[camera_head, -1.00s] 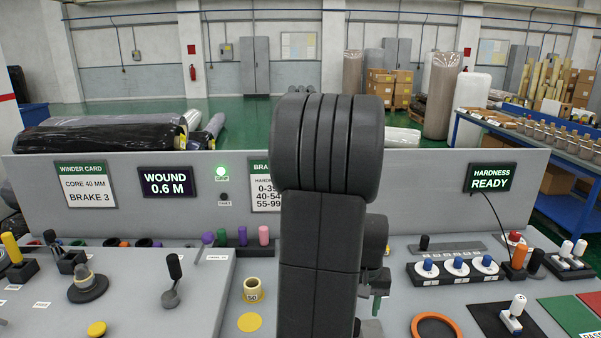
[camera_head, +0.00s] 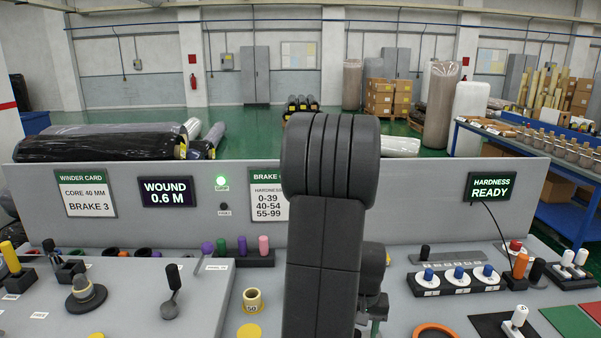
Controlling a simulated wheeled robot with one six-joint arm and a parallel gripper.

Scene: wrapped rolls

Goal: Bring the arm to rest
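My arm stands upright in the middle of the head view, in front of the grey console (camera_head: 130,300). A dark part of my gripper (camera_head: 374,308) shows low beside the arm, right of its lower link. Its fingertips are hidden or too small to make out, so I cannot tell whether it is open or holds anything.
The back panel carries a winder card (camera_head: 85,193), a display (camera_head: 167,192) reading WOUND 0.6 M and a HARDNESS READY display (camera_head: 491,187). A yellow core (camera_head: 252,300) stands left of my arm. Blue-knobbed dials (camera_head: 457,279) and an orange ring (camera_head: 436,331) lie to the right.

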